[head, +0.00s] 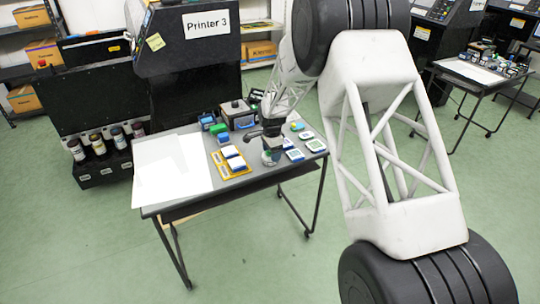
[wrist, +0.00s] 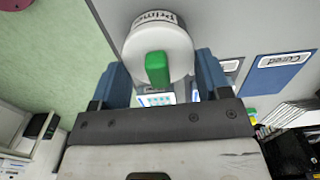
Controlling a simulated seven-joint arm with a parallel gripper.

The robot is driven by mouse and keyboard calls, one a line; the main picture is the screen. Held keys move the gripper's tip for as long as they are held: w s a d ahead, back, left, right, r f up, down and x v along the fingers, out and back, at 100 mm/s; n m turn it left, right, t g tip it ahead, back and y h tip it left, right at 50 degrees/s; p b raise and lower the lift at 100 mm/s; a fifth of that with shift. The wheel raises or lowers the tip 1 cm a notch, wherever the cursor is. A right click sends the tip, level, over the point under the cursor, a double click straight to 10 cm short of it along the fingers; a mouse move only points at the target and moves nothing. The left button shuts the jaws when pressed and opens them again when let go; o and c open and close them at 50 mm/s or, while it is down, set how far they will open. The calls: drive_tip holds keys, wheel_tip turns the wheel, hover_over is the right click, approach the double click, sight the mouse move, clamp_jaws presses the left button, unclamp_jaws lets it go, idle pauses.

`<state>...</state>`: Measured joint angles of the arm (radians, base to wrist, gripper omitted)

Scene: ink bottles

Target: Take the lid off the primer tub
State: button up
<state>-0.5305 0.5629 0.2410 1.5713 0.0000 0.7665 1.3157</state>
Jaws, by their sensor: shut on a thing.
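The primer tub (wrist: 158,18) is white and round, with part of the word "primer" on its side in the wrist view. Its lid (wrist: 140,45) is white with a green knob (wrist: 157,68). In the head view my gripper (head: 271,150) is low at the right part of the table, over the small tub (head: 271,158). Whether the lid sits fully down on the tub cannot be told.
The grey table (head: 232,193) holds a white sheet (head: 170,168) at left and a yellow tray (head: 231,164) with white-and-blue blocks near my gripper. Several labelled pads (head: 315,145) lie at right. A dark box (head: 238,112) stands behind. A blue "Cured" pad (wrist: 282,72) shows in the wrist view.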

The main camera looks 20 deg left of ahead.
drive_tip(key=shift+r, duration=0.1)
drive_tip(key=shift+r, duration=0.45)
wheel_tip(320, 180, up, 3)
drive_tip(key=shift+f, duration=0.15)
drive_tip(key=s+d, duration=0.4)
drive_tip(key=s, duration=0.3)
drive_tip(key=s+d+r, duration=0.1)
drive_tip(key=s+d, duration=0.3)
drive_tip(key=s, duration=0.3)
drive_tip(key=shift+r, duration=0.1)
drive_tip(key=shift+w+a, duration=0.15)
drive_tip(key=w+a+f, duration=0.2)
drive_tip(key=w+a, duration=0.3)
drive_tip(key=w, duration=0.1)
drive_tip(key=shift+a+f, duration=0.25)
idle(0.4)
drive_tip(key=shift+w, duration=0.1)
